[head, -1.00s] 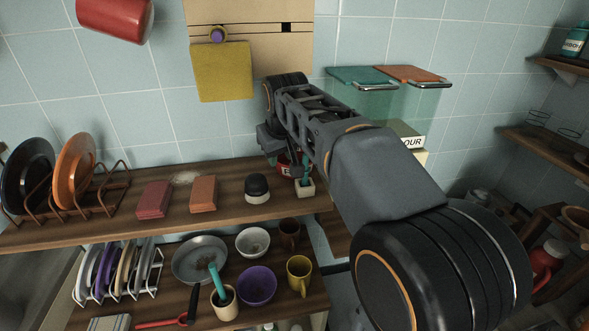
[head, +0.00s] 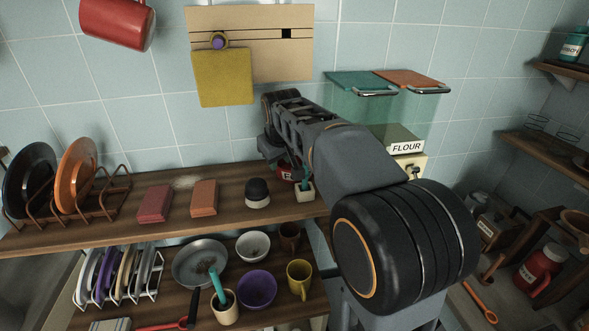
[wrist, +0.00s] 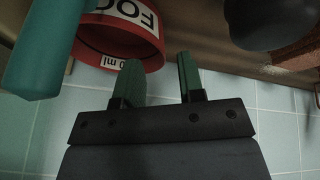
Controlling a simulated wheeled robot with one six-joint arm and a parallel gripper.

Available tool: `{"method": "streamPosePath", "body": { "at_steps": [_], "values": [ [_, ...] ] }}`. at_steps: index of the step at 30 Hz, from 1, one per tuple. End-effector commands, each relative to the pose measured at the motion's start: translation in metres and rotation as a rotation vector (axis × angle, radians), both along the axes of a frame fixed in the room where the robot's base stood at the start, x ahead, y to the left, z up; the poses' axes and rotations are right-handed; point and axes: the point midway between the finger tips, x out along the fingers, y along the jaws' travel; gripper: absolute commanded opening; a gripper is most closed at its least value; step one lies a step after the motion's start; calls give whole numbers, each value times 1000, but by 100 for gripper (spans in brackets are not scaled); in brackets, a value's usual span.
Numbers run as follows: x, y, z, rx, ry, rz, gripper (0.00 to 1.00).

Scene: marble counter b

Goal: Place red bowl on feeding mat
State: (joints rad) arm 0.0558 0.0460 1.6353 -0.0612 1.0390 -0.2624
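The red bowl (wrist: 118,42) shows in the wrist view at upper left, with a white label reading "FOO" and smaller print on its rim. In the head view the red bowl (head: 285,173) sits on the upper wooden shelf, partly hidden behind my arm. My gripper (wrist: 160,67) is open and empty in the wrist view. Its left finger overlaps the bowl in the picture; the right finger is just right of the bowl's edge. I cannot tell whether either touches. I cannot make out a feeding mat in these frames.
A small pot (head: 305,191) holding a teal-handled tool stands beside the bowl. A dark-topped jar (head: 257,193) is on its left, with two sponge-like blocks further left. The flour container (head: 402,150) is at right. The tiled wall rises behind.

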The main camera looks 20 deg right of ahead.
Motion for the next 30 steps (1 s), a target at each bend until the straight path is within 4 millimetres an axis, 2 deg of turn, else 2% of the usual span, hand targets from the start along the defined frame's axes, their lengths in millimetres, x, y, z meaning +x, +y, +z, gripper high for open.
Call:
{"method": "streamPosePath", "body": {
  "at_steps": [12,21,23,30],
  "values": [
    [17,-4,-43,1,3,-1,36],
    [19,-5,-48,0,1,-1,36],
    [19,-5,-48,0,1,-1,32],
    [19,-4,-47,0,1,0,9]
  ]
}}
